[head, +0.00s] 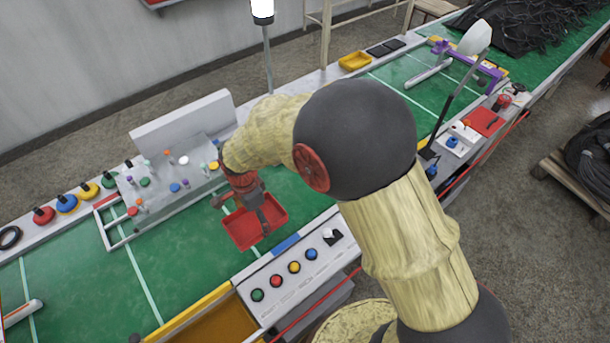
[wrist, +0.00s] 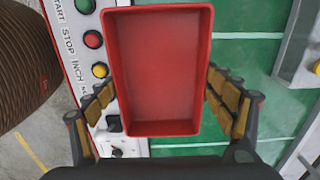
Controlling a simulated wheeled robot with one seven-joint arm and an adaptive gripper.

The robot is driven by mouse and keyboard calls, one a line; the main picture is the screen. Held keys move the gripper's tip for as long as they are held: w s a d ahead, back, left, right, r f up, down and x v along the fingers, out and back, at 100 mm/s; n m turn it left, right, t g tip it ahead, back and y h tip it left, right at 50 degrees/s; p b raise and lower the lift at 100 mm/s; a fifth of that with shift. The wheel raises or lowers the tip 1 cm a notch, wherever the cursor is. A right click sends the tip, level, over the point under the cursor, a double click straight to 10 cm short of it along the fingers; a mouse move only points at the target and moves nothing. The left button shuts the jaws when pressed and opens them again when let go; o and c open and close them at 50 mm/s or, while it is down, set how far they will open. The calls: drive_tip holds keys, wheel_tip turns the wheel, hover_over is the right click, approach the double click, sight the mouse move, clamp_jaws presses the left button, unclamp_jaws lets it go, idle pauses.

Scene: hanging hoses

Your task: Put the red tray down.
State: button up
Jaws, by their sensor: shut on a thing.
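The red tray (head: 270,231) is a shallow, empty rectangular box over the green belt, close to its front edge. In the wrist view the tray (wrist: 157,70) fills the middle, its open top facing the camera. My gripper (head: 243,208) reaches down at the tray and is shut on it. In the wrist view the yellow-padded fingers of my gripper (wrist: 158,95) press on the tray's two long sides. The tray's underside is hidden, so I cannot tell whether it touches the belt.
A button panel (head: 275,292) lies just in front of the tray; in the wrist view the tray overlaps it. A fixture plate with coloured pegs (head: 172,170) stands behind left. The green belt (head: 185,265) is clear at left.

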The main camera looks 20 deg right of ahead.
sight(268, 202)
drive_tip(key=w+d+f, duration=0.1)
drive_tip(key=w, duration=0.1)
drive_tip(key=w+d+f+b, duration=0.1)
drive_tip(key=w+d, duration=0.1)
drive_tip(key=w+d+f+b, duration=0.1)
drive_tip(key=w+d+f, duration=0.1)
drive_tip(key=w, duration=0.1)
drive_tip(key=w+f, duration=0.1)
drive_tip(key=w+d+f+b, duration=0.1)
drive_tip(key=f, duration=0.1)
drive_tip(key=w+d+f, duration=0.1)
drive_tip(key=f, duration=0.1)
drive_tip(key=shift+w+d+b, duration=0.25)
drive_tip(key=shift+w+b, duration=0.05)
drive_tip(key=shift+w+d+f+b, duration=0.15)
drive_tip(key=shift+f+b, duration=0.25)
drive_tip(key=shift+f, duration=0.6)
drive_tip(key=shift+w+d+f+b, duration=0.15)
drive_tip(key=shift+f+b, duration=0.2)
drive_tip(key=shift+f, duration=0.6)
drive_tip(key=shift+f, duration=0.1)
drive_tip(key=o, duration=1.2)
drive_tip(key=shift+c, duration=0.2)
